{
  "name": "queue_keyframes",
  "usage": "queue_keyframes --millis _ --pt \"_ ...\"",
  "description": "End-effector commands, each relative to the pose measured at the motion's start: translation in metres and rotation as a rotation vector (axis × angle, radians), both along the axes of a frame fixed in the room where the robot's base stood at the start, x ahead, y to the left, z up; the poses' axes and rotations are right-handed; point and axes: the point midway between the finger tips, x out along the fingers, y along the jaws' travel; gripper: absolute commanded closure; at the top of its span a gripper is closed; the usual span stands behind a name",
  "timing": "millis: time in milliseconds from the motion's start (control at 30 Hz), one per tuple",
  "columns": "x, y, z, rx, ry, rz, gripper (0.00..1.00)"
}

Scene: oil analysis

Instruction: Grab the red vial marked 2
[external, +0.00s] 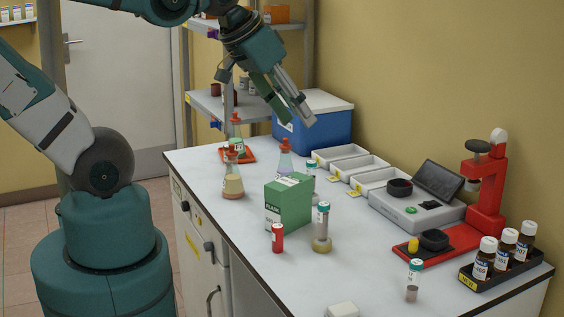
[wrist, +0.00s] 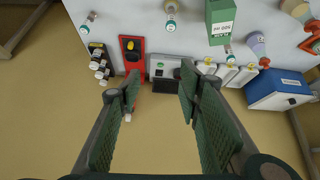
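A small red vial (external: 277,237) with a pale label stands upright on the white bench, just in front of a green box (external: 288,203). Its mark is too small to read. I cannot make out this vial in the wrist view, where the green box (wrist: 222,20) is at the top edge. My gripper (external: 298,121) is high above the back of the bench, near the blue box and well away from the vial. In the wrist view my gripper (wrist: 157,90) has its fingers wide apart, with nothing between them.
Teal-capped tubes (external: 322,226) and (external: 413,280) stand near the vial. Flasks (external: 233,182) are behind the box. White trays (external: 340,157), a grey instrument (external: 415,209), a red stand (external: 485,190) and a bottle rack (external: 482,279) line the right. A blue box (external: 330,132) is at the back.

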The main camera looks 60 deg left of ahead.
Motion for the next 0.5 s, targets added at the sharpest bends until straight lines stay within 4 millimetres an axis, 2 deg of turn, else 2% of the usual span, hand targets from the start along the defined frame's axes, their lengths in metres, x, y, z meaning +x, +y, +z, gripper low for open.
queue_keyframes --millis 500 --pt "0.011 0.021 -0.074 -0.196 0.165 0.396 0.65"
